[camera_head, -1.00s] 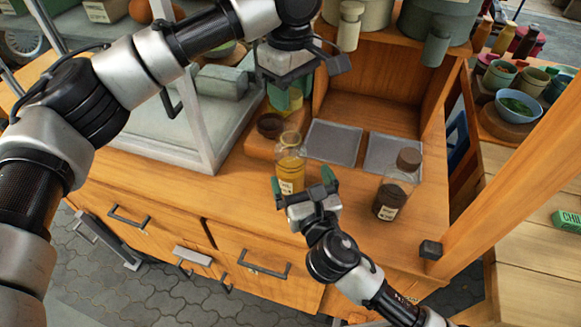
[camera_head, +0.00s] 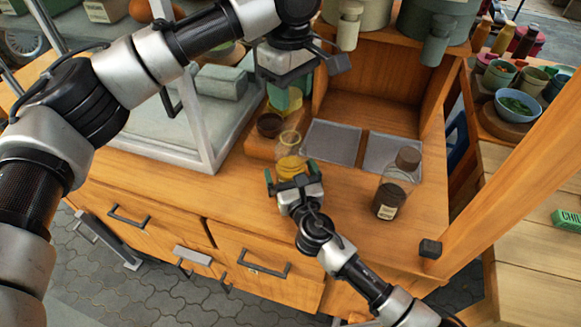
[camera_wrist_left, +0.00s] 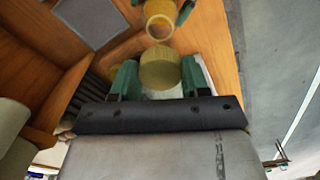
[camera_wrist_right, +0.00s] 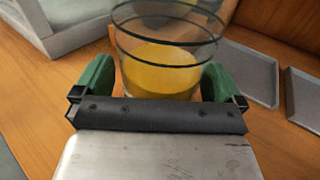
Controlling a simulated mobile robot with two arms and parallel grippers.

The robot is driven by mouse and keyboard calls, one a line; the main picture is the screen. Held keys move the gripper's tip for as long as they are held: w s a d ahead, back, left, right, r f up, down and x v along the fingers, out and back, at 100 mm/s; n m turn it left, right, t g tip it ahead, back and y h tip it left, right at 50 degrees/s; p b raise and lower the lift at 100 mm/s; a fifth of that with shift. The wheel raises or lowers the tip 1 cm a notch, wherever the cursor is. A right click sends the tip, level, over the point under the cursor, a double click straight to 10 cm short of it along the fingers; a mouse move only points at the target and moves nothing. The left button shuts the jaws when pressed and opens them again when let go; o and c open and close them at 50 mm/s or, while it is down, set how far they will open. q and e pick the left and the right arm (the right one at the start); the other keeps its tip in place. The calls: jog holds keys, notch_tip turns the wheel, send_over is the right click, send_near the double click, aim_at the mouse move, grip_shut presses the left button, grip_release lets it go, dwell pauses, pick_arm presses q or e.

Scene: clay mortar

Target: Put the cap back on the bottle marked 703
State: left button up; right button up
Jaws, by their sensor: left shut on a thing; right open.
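An uncapped clear bottle (camera_head: 289,150) with yellow contents stands upright on the wooden counter; its open mouth shows in the left wrist view (camera_wrist_left: 159,27). Its label is hidden now, so I cannot read a number. My right gripper (camera_head: 291,173) is open, with one finger on each side of the bottle's lower part; the right wrist view shows the bottle (camera_wrist_right: 160,70) between the fingers. My left gripper (camera_head: 287,98) is shut on a yellow-brown cylindrical cap (camera_wrist_left: 160,70), above and behind the bottle. The head view mostly hides this cap.
A small dark round thing (camera_head: 269,125) sits just behind the yellow bottle. Two flat grey trays (camera_head: 333,142) lie behind. A glass case (camera_head: 205,130) stands left.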

aim_at(290, 161)
jog(key=c, duration=1.3)
pick_arm(q)
jog(key=shift+f, duration=2.45)
jog(key=shift+f, duration=0.9)
jog(key=shift+f, duration=0.55)
